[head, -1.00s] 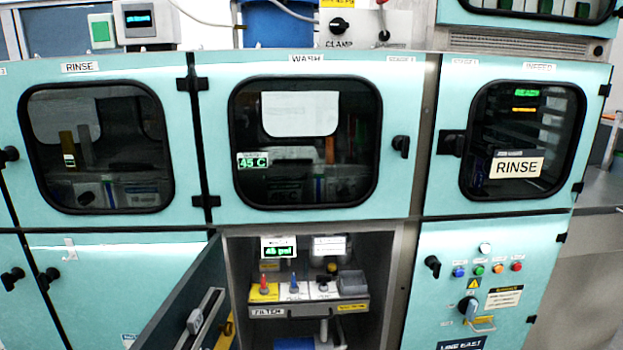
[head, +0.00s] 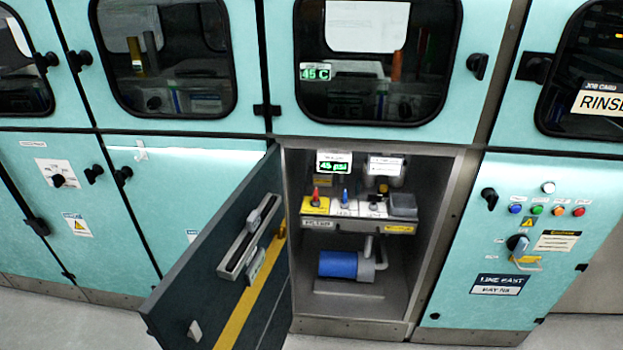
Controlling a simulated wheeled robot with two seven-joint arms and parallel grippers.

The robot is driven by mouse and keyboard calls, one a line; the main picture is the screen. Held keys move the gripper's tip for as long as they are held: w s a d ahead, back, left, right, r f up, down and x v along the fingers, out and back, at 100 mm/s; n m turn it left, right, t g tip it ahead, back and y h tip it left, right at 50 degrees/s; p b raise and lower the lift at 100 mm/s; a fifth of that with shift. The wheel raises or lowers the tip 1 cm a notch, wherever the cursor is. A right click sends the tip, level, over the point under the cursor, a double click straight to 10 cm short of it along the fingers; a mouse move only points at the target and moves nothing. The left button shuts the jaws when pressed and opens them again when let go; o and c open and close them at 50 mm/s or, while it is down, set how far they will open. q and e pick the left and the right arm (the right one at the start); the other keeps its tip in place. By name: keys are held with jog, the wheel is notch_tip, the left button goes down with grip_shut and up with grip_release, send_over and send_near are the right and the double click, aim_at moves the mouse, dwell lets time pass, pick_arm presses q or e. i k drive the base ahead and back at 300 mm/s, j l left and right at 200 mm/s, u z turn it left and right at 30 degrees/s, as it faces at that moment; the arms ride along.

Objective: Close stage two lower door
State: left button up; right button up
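The lower door (head: 205,290) under the wash window stands wide open, swung out toward me from hinges on the left side of its compartment. Its dark inner face shows a grey holder and a yellow stripe. The open compartment (head: 405,275) holds a shelf with red, blue and dark-topped valves, a green-lit gauge display (head: 334,162) and a blue filter cylinder (head: 338,264) below. Neither of my grippers shows in the head view.
Shut teal lower doors (head: 180,190) stand to the left. A control panel (head: 545,235) with buttons and a rotary switch is to the right. Upper windowed doors (head: 378,60) are shut. Grey floor (head: 60,325) shows along the bottom, clear at the left.

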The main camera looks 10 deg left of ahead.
aim_at(252, 312)
jog(key=j+z, duration=0.15)
jog(key=j, duration=0.3)
jog(key=j+z, duration=0.15)
jog(key=j, duration=0.3)
jog(key=k+j+z, duration=0.1)
jog(key=j, duration=0.35)
jog(key=j+z, duration=0.15)
jog(key=j, duration=0.3)
jog(key=k+j+z, duration=0.15)
jog(key=j, duration=0.3)
jog(key=k+j+z, duration=0.15)
jog(key=j, duration=0.25)
